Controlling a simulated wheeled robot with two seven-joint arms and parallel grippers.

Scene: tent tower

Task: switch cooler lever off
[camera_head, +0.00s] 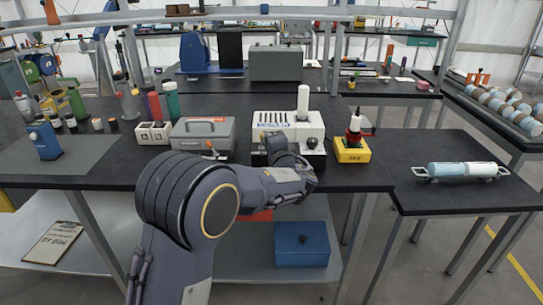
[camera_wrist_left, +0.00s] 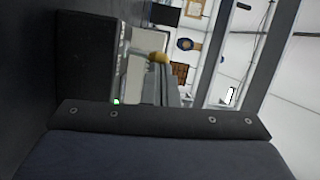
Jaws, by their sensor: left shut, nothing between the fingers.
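A white box-shaped unit with dark top slots (camera_head: 287,122), which looks like the cooler, stands near the front edge of the dark bench. A white cylinder rises from its top and a dark round knob (camera_head: 312,142) sits at its front right. My left gripper (camera_head: 272,143) is at its front left side, shut and empty, and hides part of its front. I cannot tell whether it touches the unit. In the left wrist view a small yellow part (camera_wrist_left: 158,57) shows against a pale surface; I cannot make out the lever clearly. My right gripper is not in view.
A grey toolbox (camera_head: 203,134) stands left of the white unit. A yellow-based device with a red and black top (camera_head: 352,148) stands close on its right. A blue box (camera_head: 301,244) is on the lower shelf. A blue-white cylinder (camera_head: 461,171) lies on the right table.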

